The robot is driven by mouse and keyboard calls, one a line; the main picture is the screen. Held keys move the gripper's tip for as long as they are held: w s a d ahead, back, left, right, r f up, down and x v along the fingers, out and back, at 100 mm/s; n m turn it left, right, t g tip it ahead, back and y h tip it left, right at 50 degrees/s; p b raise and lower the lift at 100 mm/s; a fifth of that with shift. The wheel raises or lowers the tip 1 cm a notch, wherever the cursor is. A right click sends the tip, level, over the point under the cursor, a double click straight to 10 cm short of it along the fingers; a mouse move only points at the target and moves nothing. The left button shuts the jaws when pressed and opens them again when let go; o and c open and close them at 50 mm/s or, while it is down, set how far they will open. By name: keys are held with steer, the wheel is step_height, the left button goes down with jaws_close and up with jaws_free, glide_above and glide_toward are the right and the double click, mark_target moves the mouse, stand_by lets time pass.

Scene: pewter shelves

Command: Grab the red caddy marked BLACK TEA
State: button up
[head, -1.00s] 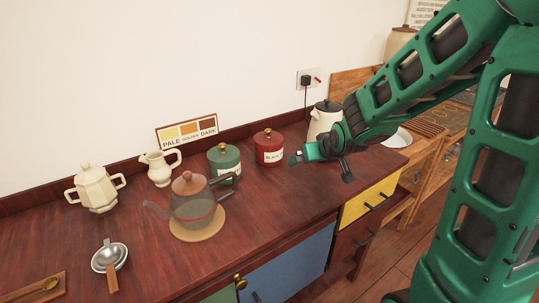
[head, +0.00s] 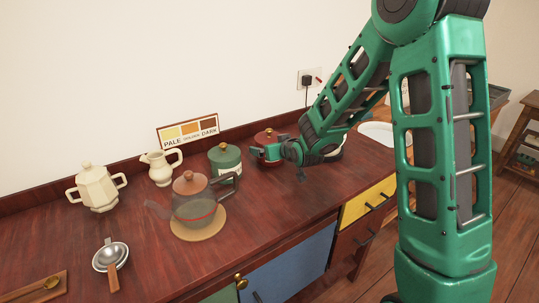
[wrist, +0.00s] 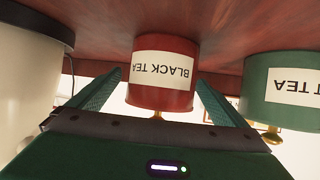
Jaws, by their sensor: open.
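The red caddy (head: 266,137) stands upright on the dark wood counter, partly hidden behind my gripper (head: 268,153) in the head view. In the wrist view, which is upside down, the red caddy (wrist: 165,92) shows its white BLACK TEA label facing me. My gripper (wrist: 159,80) is open, with one finger towards each side of the caddy. Its fingers are level with the counter. I cannot tell whether either finger touches the caddy.
A green caddy (head: 225,160) stands close beside the red one; its label shows in the wrist view (wrist: 292,86). On the other side is a cream kettle (wrist: 28,75), mostly behind my arm. A glass teapot (head: 193,205) stands nearer on a round mat.

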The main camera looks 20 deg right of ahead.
steer(key=shift+r+x, duration=0.15)
steer(key=shift+x, duration=1.15)
steer(key=shift+r+x, duration=0.15)
steer(key=shift+x, duration=1.15)
steer(key=shift+w+a, duration=0.1)
steer(key=c, duration=1.9)
steer(key=shift+r, duration=0.1)
steer(key=shift+c, duration=0.2)
